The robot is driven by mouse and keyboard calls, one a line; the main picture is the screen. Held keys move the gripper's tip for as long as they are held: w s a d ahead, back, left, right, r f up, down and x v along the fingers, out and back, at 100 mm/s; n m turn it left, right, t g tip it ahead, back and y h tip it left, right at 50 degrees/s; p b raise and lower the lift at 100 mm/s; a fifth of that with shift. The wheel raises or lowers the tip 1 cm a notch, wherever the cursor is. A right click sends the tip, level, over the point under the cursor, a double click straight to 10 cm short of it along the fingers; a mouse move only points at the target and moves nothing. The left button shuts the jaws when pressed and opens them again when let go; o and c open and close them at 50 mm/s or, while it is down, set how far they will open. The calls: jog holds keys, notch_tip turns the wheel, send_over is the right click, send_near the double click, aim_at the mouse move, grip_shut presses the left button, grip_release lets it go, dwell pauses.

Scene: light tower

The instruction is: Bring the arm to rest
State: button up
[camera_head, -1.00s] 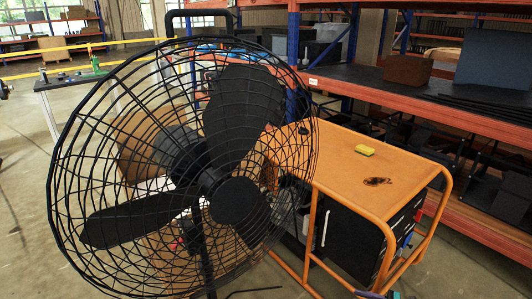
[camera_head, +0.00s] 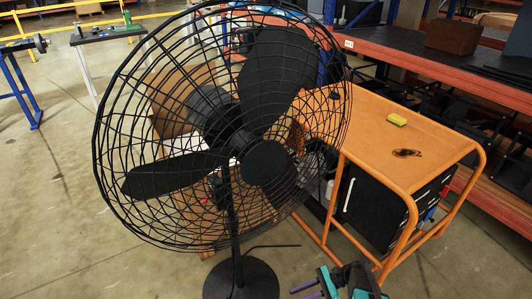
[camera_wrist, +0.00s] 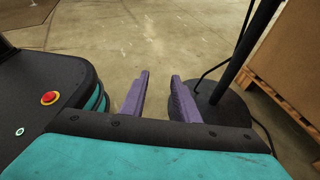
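My gripper (camera_head: 307,287) shows at the bottom of the head view, low in front of the orange cart. In the wrist view its two purple fingers (camera_wrist: 158,97) stand apart with bare floor between them, so it is open and empty. The black round base of the fan stand (camera_wrist: 222,106) lies beyond the right finger in the wrist view. I cannot tell whether they touch. My own body with a red button is at the left of the wrist view.
A large black caged fan (camera_head: 265,165) stands on a pole in front of me. An orange cart (camera_head: 375,125) with a yellow sponge (camera_head: 397,119) is to its right. Orange shelving (camera_head: 450,65) is behind. A cardboard box (camera_wrist: 290,50) on a pallet is at right. Floor at left is free.

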jog(key=s+a+f+n+g+h+p, duration=0.1)
jog(key=s+a+n+g+h, duration=0.2)
jog(key=s, duration=0.5)
jog(key=s+a+n+g+h+p, duration=0.1)
jog(key=s+a+n+h, duration=0.3)
jog(key=s, duration=0.5)
jog(key=s+d+n+t+h, duration=0.1)
jog(key=s+d+n+h, duration=0.2)
jog(key=d+n+h, duration=0.3)
jog(key=d+n, duration=0.4)
jog(key=d, duration=0.1)
jog(key=shift+d+f, duration=0.15)
jog(key=shift+f, duration=0.15)
jog(key=shift+s, duration=0.1)
